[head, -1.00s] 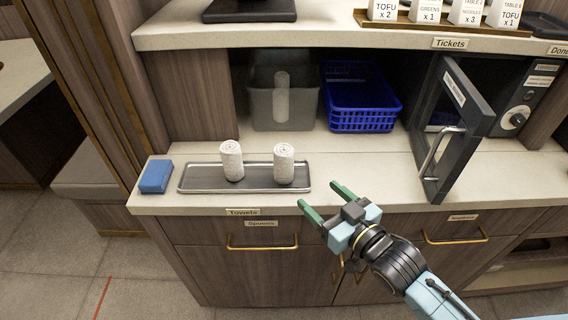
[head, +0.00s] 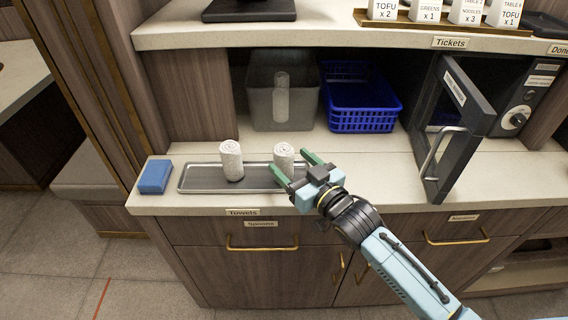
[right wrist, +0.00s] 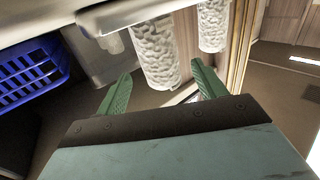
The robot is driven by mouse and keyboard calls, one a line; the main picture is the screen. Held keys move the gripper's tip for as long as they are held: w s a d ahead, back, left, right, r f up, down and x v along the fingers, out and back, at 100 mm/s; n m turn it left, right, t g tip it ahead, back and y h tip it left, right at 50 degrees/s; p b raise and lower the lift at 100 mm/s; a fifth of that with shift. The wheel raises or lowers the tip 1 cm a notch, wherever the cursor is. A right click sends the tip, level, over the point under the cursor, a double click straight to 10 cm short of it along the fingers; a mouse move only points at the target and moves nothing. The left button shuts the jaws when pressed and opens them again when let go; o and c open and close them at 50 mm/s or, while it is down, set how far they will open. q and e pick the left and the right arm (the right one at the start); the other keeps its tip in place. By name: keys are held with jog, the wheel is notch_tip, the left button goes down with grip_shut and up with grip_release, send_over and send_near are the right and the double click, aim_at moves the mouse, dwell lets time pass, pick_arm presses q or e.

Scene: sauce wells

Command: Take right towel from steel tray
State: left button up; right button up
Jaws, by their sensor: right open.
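The right towel (head: 284,152), a white rolled cloth, stands upright on the right part of the steel tray (head: 190,187). The left towel (head: 231,161) stands upright beside it on the same tray. My right gripper (head: 288,163) is open, its green fingers pointing at the right towel from the front right, with the lower part of that towel partly hidden. In the right wrist view the right towel (right wrist: 157,55) shows between the two open fingertips (right wrist: 162,76); I cannot tell whether they touch it. The left towel (right wrist: 213,25) is further right there. My left gripper is not in view.
A blue sponge (head: 155,177) lies left of the tray. Behind stand a grey bin (head: 262,105) with a white roll in it and a blue basket (head: 362,118). An open dark appliance door (head: 460,125) juts out at right. An upper shelf (head: 330,33) overhangs the back.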

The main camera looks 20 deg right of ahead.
aim_at(290, 161)
jog(key=x, duration=0.3)
jog(key=shift+w+a+r, duration=0.15)
jog(key=shift+w+a, duration=0.05)
jog(key=shift+w, duration=0.1)
jog(key=c, duration=1.1)
